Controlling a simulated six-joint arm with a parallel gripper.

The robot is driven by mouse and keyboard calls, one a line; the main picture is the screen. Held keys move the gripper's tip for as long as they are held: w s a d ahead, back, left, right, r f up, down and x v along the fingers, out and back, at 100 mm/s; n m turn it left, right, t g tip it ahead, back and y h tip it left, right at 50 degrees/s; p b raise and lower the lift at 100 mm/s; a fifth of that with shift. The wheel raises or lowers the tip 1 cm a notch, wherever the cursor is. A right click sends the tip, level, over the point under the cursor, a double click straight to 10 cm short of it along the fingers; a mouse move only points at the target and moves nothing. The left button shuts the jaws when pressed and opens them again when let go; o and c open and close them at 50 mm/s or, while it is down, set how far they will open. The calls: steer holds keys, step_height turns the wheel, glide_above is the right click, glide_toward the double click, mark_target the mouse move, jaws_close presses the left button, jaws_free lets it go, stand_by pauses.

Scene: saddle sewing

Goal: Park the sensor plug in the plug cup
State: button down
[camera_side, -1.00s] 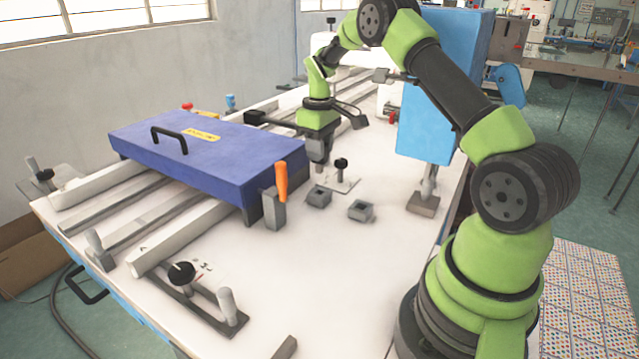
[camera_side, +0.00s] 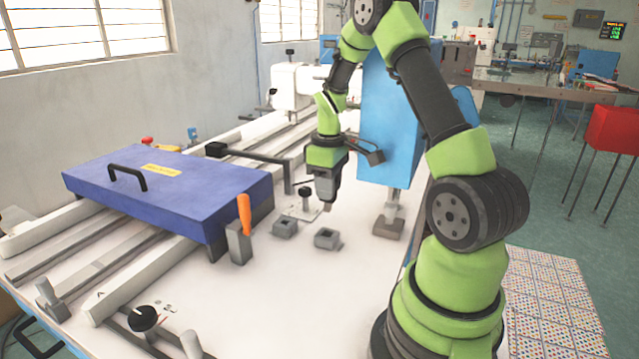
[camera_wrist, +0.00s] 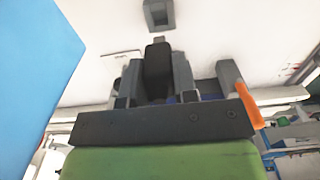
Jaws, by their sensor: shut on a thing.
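My gripper (camera_side: 328,207) points down above the white table, just behind and above the right one of two small grey open cups. It is shut on a dark plug (camera_wrist: 158,62), which sits between the fingers in the wrist view; its lower end is not clear. The right cup (camera_side: 327,239) and the left cup (camera_side: 284,228) stand side by side on the table. I cannot tell which is the plug cup. One square cup (camera_wrist: 158,14) shows in the wrist view beyond the plug's tip, apart from it.
A plate with a black knob (camera_side: 305,201) lies left of my gripper. A grey block with an orange handle (camera_side: 244,214) stands by the blue box (camera_side: 165,190). A blue machine column (camera_side: 386,110) rises behind on the right. The table in front of the cups is clear.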

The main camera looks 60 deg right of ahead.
mark_target(328, 211)
steer(key=shift+f, duration=2.5)
steer(key=shift+f, duration=1.45)
steer(key=c, duration=0.8)
jaws_free()
step_height(328, 211, up, 10)
